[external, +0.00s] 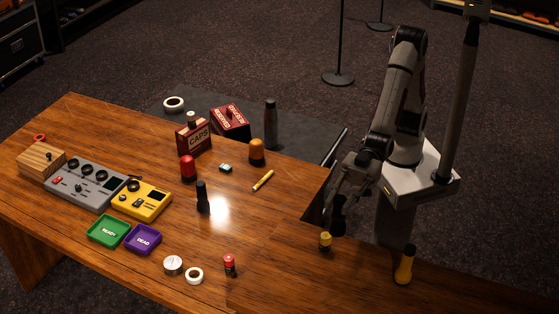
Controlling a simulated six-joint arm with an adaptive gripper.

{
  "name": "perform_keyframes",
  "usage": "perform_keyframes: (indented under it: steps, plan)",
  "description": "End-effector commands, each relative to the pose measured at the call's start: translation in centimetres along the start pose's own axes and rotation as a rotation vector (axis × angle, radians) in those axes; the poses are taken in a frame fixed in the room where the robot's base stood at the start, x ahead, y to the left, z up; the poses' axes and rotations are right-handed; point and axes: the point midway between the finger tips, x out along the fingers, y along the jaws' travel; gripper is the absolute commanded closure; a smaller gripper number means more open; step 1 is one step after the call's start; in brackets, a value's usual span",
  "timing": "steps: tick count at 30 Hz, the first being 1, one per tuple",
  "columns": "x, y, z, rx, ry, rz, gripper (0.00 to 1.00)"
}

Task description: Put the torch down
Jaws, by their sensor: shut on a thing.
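My gripper (341,196) hangs over the right part of the wooden table, shut on a dark, upright thing that I take to be the torch (338,219). The gripper's dark fingers blend with it, so its outline is hard to make out. Its lower end is close to the tabletop; I cannot tell whether it touches.
A yellow tool with a black top (404,264) stands to the right. A red cylinder (229,265), white tape roll (194,276) and black upright cylinder (203,197) stand left. The wooden table (275,228) is bare between them and my gripper.

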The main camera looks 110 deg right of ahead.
Motion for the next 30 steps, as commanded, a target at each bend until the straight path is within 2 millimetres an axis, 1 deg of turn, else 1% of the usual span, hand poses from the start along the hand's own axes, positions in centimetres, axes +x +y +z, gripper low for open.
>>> perform_keyframes:
  steps: [1, 6, 9, 15, 18, 21, 30]
  plan:
    - [0.1, -0.9, -0.3, -0.001, 0.003, -0.029, 1.00]
    - [0.2, -3.8, -0.4, -0.001, 0.002, -0.128, 1.00]
    - [0.2, -5.2, -0.1, -0.001, 0.001, -0.180, 1.00]
    - [0.1, -7.3, 1.3, 0.000, -0.001, -0.259, 1.00]
    - [0.0, -7.8, 1.9, 0.001, 0.000, -0.281, 1.00]
    - [-0.1, -7.9, 2.3, 0.001, 0.001, -0.284, 1.00]
    - [-0.1, -7.9, 2.3, 0.000, 0.002, -0.283, 1.00]
